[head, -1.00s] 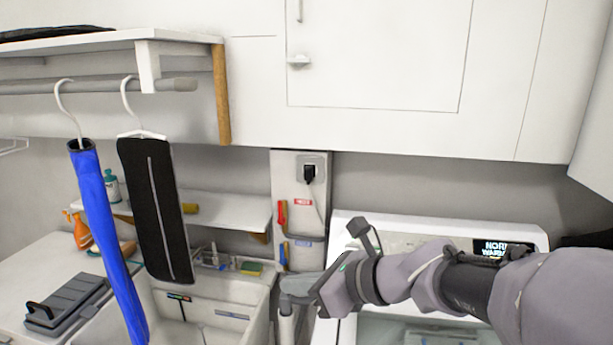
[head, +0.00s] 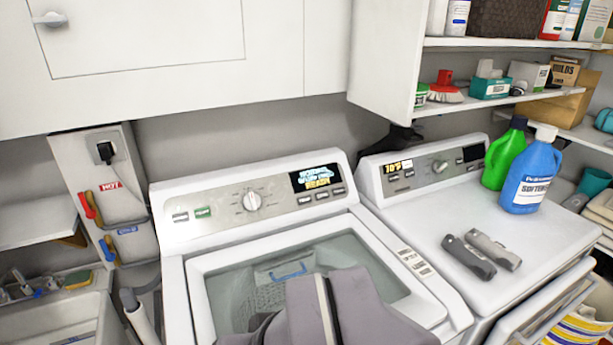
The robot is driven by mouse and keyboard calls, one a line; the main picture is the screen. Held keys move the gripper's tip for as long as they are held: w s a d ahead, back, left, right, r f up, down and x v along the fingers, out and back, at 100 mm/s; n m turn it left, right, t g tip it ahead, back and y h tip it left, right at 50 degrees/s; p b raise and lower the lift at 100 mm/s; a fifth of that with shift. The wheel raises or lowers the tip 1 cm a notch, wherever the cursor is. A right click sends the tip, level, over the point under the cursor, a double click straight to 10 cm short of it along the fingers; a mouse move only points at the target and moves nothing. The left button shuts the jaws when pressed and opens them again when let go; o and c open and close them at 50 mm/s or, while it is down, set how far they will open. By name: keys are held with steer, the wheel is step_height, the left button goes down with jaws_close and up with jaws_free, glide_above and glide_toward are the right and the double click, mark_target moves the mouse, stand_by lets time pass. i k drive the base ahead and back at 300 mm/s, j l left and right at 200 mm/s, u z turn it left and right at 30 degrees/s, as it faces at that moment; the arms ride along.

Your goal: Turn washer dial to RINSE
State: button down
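The washer (head: 180,290) stands in the middle of the head view, with its lid showing a see-through window. Its round white dial (head: 252,201) sits on the grey control panel, left of a lit display (head: 317,178) whose last line reads READY. The marks around the dial are too small to read. A grey part of my arm covers the washer's front at the bottom of the picture. My gripper is not visible in this view.
A dryer (head: 405,205) stands right of the washer, with a green bottle (head: 505,155), a blue softener bottle (head: 532,178) and two grey objects (head: 482,252) on top. A sink (head: 60,320) is at left. White cabinets (head: 150,40) hang above; stocked shelves (head: 520,45) are at right.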

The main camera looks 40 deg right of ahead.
mark_target(252, 201)
steer(key=j+z, duration=0.9)
steer(key=k+j+z, duration=0.15)
steer(key=j+z, duration=0.55)
steer(key=k+j+z, duration=0.1)
steer(key=j+z, duration=0.15)
steer(key=j, duration=0.15)
steer(key=k+l, duration=0.1)
steer(key=l, duration=0.35)
steer(key=l+u, duration=0.1)
steer(key=l, duration=0.35)
steer(key=k+l, duration=0.15)
steer(key=l, duration=0.3)
steer(key=i+l+u, duration=0.1)
steer(key=i+l, duration=0.45)
steer(key=l, duration=0.2)
steer(key=i+l+u, duration=0.15)
steer(key=l, duration=0.25)
steer(key=i+l+u, duration=0.1)
steer(key=i+l, duration=0.25)
steer(key=i, duration=0.35)
steer(key=u, duration=0.05)
